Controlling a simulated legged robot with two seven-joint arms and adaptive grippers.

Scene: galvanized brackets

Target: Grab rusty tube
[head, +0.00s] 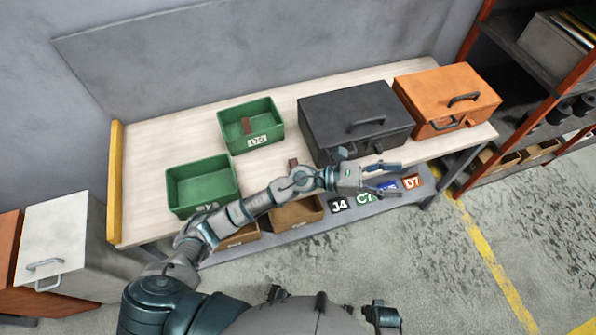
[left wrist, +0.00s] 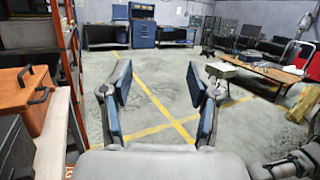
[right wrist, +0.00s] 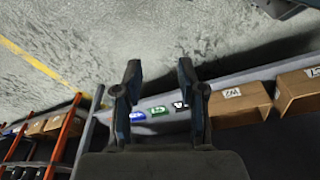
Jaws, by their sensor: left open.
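No tube can be made out with certainty. A small rusty-brown piece (head: 247,126) stands in the rear green bin (head: 233,107) marked D5; its shape is too small to tell. Another brown piece (head: 293,163) shows at the table's front edge, partly hidden by my left arm. My left gripper (head: 386,178) is open and empty in front of the black case; its spread fingers also show in the left wrist view (left wrist: 160,85). My right gripper (right wrist: 159,75) has its fingers apart with nothing between them, pointing over the floor and a low shelf.
A black case (head: 340,110) and an orange case (head: 470,82) stand on the table's right half. A front green bin (head: 175,190) stands at left. A rack (head: 520,55) stands at right.

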